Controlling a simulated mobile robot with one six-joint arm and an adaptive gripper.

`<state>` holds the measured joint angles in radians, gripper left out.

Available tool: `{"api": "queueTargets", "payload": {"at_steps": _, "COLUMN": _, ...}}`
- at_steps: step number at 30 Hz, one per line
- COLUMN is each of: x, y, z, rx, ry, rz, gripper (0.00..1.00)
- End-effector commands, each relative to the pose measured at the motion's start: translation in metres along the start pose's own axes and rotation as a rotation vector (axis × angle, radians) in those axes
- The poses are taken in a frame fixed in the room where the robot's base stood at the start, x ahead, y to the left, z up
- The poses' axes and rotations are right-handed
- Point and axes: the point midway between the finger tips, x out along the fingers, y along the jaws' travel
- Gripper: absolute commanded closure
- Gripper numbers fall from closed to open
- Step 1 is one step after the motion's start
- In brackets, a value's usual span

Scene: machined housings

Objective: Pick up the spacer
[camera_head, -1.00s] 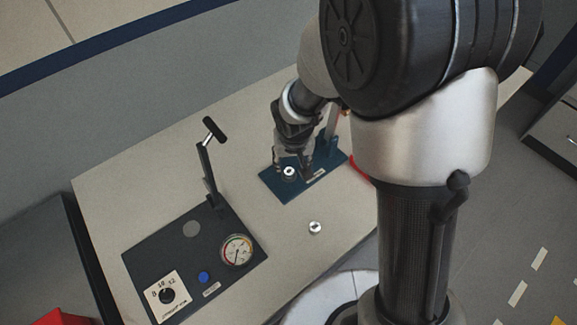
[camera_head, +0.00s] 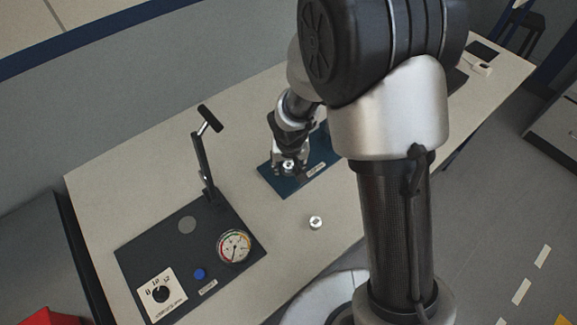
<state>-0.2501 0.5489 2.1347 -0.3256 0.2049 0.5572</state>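Two small round silver parts are in view. One part (camera_head: 315,222) lies on the bench top, apart from my gripper. The other (camera_head: 288,166) is at the blue base plate (camera_head: 268,182), directly at my gripper. I cannot tell which one is the spacer. My gripper (camera_head: 289,171) points down over the left end of the blue plate, with its fingers around or beside the part there. The view is too small to tell whether the fingers touch it, and the arm hides some of the plate.
A dark panel (camera_head: 216,208) with an upright lever (camera_head: 204,162), a gauge (camera_head: 234,246), a blue button (camera_head: 199,274) and a dial plate (camera_head: 162,295) sits at the left. Bare bench (camera_head: 290,245) surrounds the loose part. A wall stands behind the bench.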

Motion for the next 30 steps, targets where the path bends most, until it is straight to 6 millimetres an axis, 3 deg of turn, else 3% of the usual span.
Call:
{"api": "queueTargets", "payload": {"at_steps": 18, "x": 0.0, "y": 0.0, "z": 0.0003, "rx": 0.0, "ry": -0.001, "rz": 0.0, "gripper": 0.98}}
{"api": "queueTargets", "payload": {"at_steps": 30, "x": -0.0085, "y": 0.0, "z": -0.0026, "rx": 0.0, "ry": 0.001, "rz": 0.0, "gripper": 1.0}}
